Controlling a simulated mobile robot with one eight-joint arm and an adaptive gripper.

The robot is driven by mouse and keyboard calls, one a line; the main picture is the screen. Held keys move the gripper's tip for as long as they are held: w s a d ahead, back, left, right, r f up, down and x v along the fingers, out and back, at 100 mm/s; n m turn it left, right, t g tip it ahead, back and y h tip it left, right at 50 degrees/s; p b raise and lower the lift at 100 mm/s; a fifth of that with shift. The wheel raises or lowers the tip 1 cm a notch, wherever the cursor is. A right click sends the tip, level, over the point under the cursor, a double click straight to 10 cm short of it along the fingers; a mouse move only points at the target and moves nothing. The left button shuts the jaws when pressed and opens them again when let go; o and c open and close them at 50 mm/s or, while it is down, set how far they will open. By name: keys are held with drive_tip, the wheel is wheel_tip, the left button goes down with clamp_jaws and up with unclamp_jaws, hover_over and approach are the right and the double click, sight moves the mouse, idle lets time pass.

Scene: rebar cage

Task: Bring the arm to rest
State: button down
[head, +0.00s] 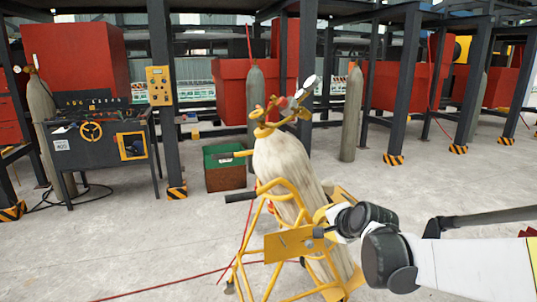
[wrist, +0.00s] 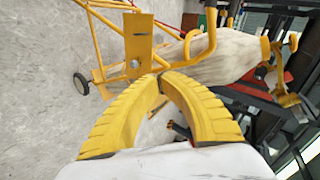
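My arm (head: 465,265) reaches in from the right in the head view, with its white link and black joints bent beside a yellow cylinder cart (head: 262,262). My gripper (wrist: 160,78) has two ribbed yellow fingers that curve together, with their tips meeting in the wrist view. Nothing shows held between them. The cart's flat yellow plate (wrist: 138,40) is just beyond the fingertips; I cannot tell whether they touch it. The cart carries a worn pale gas cylinder (head: 285,165) with a brass valve and gauges, leaning at a tilt. My wrist partly hides the cart's right side.
A dark control bench (head: 100,155) stands at the left, and a green-topped crate (head: 225,172) stands behind the cart. Grey cylinders (head: 351,115) and dark steel columns (head: 405,90) stand farther back. A red hose (head: 180,285) runs over the floor. Open floor lies at the left front.

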drive_tip(key=s+d+f+n+g+h, duration=0.1)
drive_tip(key=s+n, duration=0.5)
drive_tip(key=s, duration=0.9)
drive_tip(key=s+d+f+n+g+h, duration=0.1)
drive_tip(key=s+n, duration=0.4)
drive_tip(key=s, duration=1.1)
drive_tip(key=shift+s+d+n+g+h, duration=0.2)
drive_tip(key=shift+d+n+g+h, duration=0.2)
drive_tip(key=shift+d+g, duration=0.45)
drive_tip(key=shift+d+f, duration=0.1)
drive_tip(key=shift+d, duration=0.05)
